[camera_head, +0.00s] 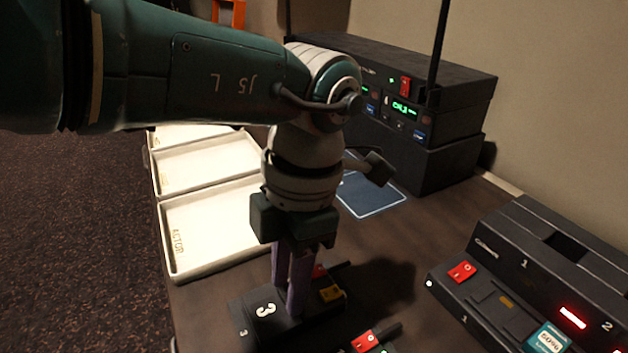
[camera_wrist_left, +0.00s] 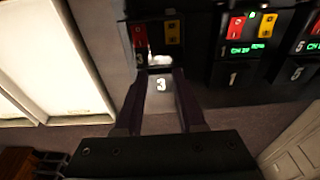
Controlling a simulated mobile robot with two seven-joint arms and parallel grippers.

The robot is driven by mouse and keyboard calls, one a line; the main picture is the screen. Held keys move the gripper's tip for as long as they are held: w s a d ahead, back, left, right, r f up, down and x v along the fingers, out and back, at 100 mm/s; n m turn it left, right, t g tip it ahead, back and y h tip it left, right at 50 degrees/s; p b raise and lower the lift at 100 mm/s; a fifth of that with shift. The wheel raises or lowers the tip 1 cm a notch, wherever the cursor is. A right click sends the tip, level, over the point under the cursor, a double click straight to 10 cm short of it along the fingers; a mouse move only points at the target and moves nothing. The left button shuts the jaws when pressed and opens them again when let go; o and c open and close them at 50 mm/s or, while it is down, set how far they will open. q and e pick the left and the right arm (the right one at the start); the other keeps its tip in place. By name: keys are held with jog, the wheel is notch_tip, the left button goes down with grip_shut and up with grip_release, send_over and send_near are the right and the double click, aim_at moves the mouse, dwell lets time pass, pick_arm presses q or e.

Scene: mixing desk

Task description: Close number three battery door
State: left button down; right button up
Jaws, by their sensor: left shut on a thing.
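The black number three unit (camera_head: 262,312) lies on the desk at the bottom centre of the head view. It has a white "3", a yellow part and a red part. In the left wrist view its number three door (camera_wrist_left: 161,86) shows between my fingers, with a bright opening just above it. My left gripper (camera_head: 291,306) points down at the unit, with its purple fingers on it. The gripper (camera_wrist_left: 158,75) is shut on the door, one finger on each side. The fingers hide part of the unit. My right gripper is not in view.
White trays (camera_head: 208,270) stand left of the unit. A second unit with a red switch (camera_head: 364,342) lies close to its right. A black charger (camera_head: 510,290) sits at the right, stacked black receivers (camera_head: 440,110) at the back. A blue mat (camera_head: 372,197) lies between.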

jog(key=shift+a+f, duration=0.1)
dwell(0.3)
pick_arm(q)
jog(key=shift+c, duration=2.4)
grip_release()
pick_arm(e)
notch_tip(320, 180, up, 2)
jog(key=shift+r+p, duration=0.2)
jog(key=shift+p, duration=1.05)
pick_arm(q)
notch_tip(320, 180, up, 10)
jog(key=d, duration=0.1)
jog(key=shift+w+d+f, duration=0.15)
jog(key=shift+w+d, duration=0.05)
jog(key=shift+w, duration=0.15)
